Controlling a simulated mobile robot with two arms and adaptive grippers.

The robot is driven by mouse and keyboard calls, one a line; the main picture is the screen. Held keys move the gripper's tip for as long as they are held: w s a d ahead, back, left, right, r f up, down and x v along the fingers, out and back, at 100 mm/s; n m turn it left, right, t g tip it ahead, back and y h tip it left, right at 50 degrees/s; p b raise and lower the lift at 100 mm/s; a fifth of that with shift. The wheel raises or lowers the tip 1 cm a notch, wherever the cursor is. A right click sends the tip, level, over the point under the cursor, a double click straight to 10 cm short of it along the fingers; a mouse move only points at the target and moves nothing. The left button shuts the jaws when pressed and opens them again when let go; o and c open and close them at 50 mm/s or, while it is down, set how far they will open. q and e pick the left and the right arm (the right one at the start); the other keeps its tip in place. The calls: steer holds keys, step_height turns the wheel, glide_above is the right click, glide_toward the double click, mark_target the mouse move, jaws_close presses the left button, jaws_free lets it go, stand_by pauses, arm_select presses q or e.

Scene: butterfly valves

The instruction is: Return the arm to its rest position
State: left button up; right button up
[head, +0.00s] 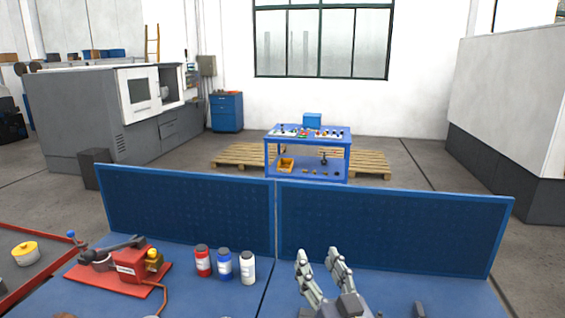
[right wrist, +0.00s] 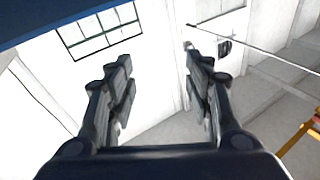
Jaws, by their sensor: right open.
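My right gripper (head: 320,256) stands above the right part of the blue workbench (head: 210,296) in the head view, fingers pointing up and away. It is open and nothing is between its fingers. A red valve unit (head: 130,265) with a dark lever and a yellow knob sits on a red plate at the bench's left, well apart from the gripper. My left gripper does not show.
Red (head: 203,262), blue (head: 224,265) and white (head: 248,268) bottles stand left of the gripper. A blue perforated panel (head: 390,232) runs along the bench's back edge. A yellow round part (head: 25,253) lies at far left. A blue cart (head: 308,150) stands beyond.

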steer(key=s+d+f+m+g+h, duration=0.1)
steer(key=s+d+f+g+h, duration=0.2)
steer(key=f, duration=0.4)
steer(key=s+d+f+g, duration=0.3)
steer(key=s+d+f, duration=0.15)
steer(key=f, duration=0.25)
steer(key=s+d+f+m+g+h, duration=0.1)
steer(key=s+d+f+g+h, duration=0.15)
steer(key=s+f, duration=0.35)
steer(key=s+d+f+n+g, duration=0.1)
steer(key=s+d+f+g, duration=0.1)
steer(key=s+f+g, duration=0.45)
steer(key=s+d+f+n+g, duration=0.1)
steer(key=s+f, duration=0.2)
steer(key=s, duration=0.7)
step_height(320, 180, down, 38)
steer(key=s+g+b, duration=0.1)
steer(key=s+b, duration=0.2)
steer(key=b, duration=0.8)
steer(key=s+d+f+b, duration=0.1)
steer(key=s+f+b, duration=0.3)
steer(key=s+f, duration=0.4)
steer(key=s+d+f+g+b, duration=0.1)
steer(key=s+f+b, duration=0.4)
steer(key=f, duration=1.1)
steer(key=s+d, duration=0.1)
steer(key=s, duration=0.2)
steer(key=shift+s+f+n, duration=0.2)
steer(key=shift+n, duration=0.2)
